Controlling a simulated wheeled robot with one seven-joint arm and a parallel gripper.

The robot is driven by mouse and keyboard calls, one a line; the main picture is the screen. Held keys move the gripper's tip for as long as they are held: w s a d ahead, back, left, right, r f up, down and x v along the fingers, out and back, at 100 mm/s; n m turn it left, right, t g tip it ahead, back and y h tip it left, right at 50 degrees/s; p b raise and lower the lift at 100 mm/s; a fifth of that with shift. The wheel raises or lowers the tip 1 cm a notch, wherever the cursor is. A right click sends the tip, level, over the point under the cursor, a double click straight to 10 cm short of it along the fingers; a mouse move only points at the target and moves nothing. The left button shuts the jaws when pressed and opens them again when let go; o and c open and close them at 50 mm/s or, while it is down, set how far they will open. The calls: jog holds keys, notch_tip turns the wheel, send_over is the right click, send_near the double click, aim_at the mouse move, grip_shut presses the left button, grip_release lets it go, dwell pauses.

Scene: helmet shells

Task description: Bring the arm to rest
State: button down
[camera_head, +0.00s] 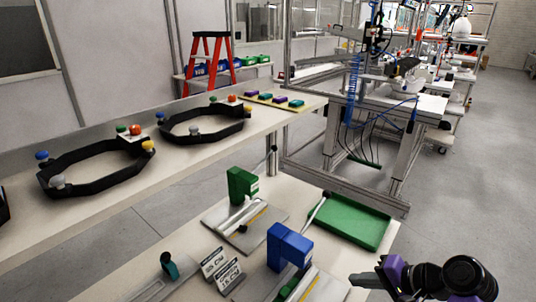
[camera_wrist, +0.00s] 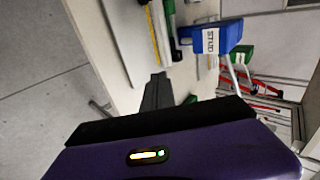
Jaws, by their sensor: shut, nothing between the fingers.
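My gripper (camera_head: 362,281) is at the lower right of the head view, at the right edge of the near table (camera_head: 375,262). Its fingers are together, with nothing between them. It points left, and my dark arm runs off to the right. In the wrist view the closed dark fingers (camera_wrist: 157,92) stand above the purple gripper body (camera_wrist: 200,150). A blue block labelled STUD (camera_wrist: 212,38) is beyond them. The gripper looks clear of the fixtures, but its exact height above the table cannot be told.
Blue (camera_head: 288,245) and green (camera_head: 241,185) fixtures stand on the near table, with a green tray (camera_head: 348,222) behind. Two black ring frames (camera_head: 95,168) (camera_head: 205,123) lie on the far table. A framed workstation (camera_head: 350,110) stands behind. The floor (camera_head: 460,200) at right is open.

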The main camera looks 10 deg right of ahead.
jog(key=w+d+r+t+h, duration=0.4)
jog(key=d+t, duration=0.1)
jog(key=d, duration=0.1)
jog(key=s+d+n+t+h, duration=0.1)
jog(key=s+n+t+h, duration=0.1)
jog(key=s+h, duration=0.45)
jog(key=s+a+r+n+y, duration=0.1)
jog(key=s+a, duration=0.3)
jog(key=s, duration=0.8)
jog(key=s+a+r+n+y, duration=0.1)
jog(key=s+a+n, duration=0.2)
jog(key=s, duration=0.9)
jog(key=s+a+r+n+y, duration=0.1)
jog(key=s+a+n+y, duration=0.1)
jog(key=s+a, duration=0.5)
jog(key=s, duration=0.5)
jog(key=shift+a+n+t, duration=0.2)
jog(key=shift+n+t, duration=0.2)
